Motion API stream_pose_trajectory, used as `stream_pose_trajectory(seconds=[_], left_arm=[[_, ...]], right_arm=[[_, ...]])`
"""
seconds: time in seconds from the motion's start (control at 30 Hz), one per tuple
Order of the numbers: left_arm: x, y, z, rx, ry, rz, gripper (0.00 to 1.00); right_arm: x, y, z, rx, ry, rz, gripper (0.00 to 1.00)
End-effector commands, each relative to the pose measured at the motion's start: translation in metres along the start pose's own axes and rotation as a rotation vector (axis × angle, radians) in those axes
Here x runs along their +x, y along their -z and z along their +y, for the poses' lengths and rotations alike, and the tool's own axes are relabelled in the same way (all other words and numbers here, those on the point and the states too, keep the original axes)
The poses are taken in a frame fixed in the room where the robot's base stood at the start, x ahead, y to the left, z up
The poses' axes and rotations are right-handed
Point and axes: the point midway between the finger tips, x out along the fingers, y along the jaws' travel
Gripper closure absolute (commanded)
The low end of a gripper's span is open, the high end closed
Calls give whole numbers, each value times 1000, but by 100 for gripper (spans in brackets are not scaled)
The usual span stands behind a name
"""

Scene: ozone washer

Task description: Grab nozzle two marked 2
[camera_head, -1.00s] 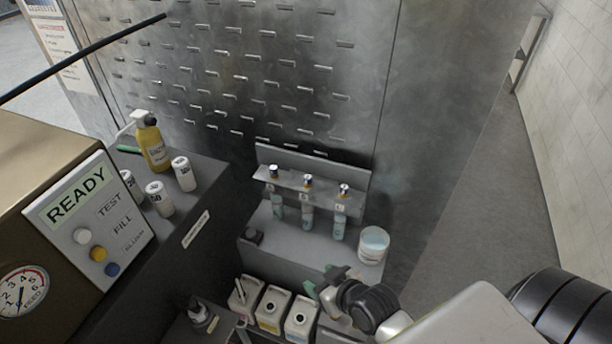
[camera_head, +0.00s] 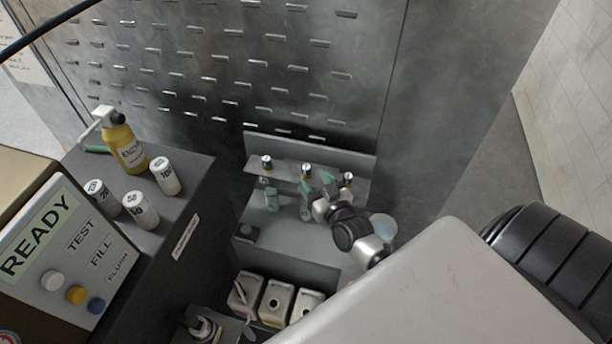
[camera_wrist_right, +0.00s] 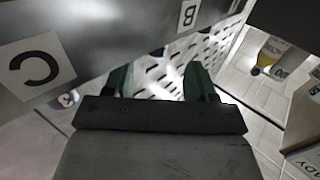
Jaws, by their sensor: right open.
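A small rack shelf (camera_head: 285,174) against the metal wall holds three upright nozzles with dark caps and pale blue lower parts: a left nozzle (camera_head: 267,163), a middle nozzle (camera_head: 306,169) and a right nozzle (camera_head: 348,178). I cannot read a 2 on any of them. My right gripper (camera_head: 316,186) is open, its green fingers near the middle nozzle and partly covering it; I cannot tell contact. In the right wrist view the open right gripper (camera_wrist_right: 157,82) has only slotted wall between its fingers. Plates marked C (camera_wrist_right: 35,67) and B (camera_wrist_right: 187,13) show there. My left gripper is out of view.
White canisters (camera_head: 276,303) stand below. On the left are a dark cabinet (camera_head: 190,215) with a yellow bottle (camera_head: 126,150) and white cylinders (camera_head: 165,175), and a READY panel (camera_head: 70,250).

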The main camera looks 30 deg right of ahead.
Motion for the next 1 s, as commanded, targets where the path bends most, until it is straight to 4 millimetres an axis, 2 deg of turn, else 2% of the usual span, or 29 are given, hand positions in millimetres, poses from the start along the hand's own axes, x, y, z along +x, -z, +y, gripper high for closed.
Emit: stream_pose_trajectory(seconds=[0.07,0.23,0.33,0.47,0.67,1.0], left_arm=[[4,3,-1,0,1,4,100],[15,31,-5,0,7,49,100],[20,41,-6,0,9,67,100],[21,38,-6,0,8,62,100],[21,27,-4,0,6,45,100],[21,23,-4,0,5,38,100]], right_arm=[[7,0,0,0,0,2,43],[32,1,3,1,0,3,43],[45,1,3,2,-1,1,43],[52,2,3,0,-1,-1,43],[52,3,3,0,0,-2,43],[52,3,3,0,0,-1,94]])
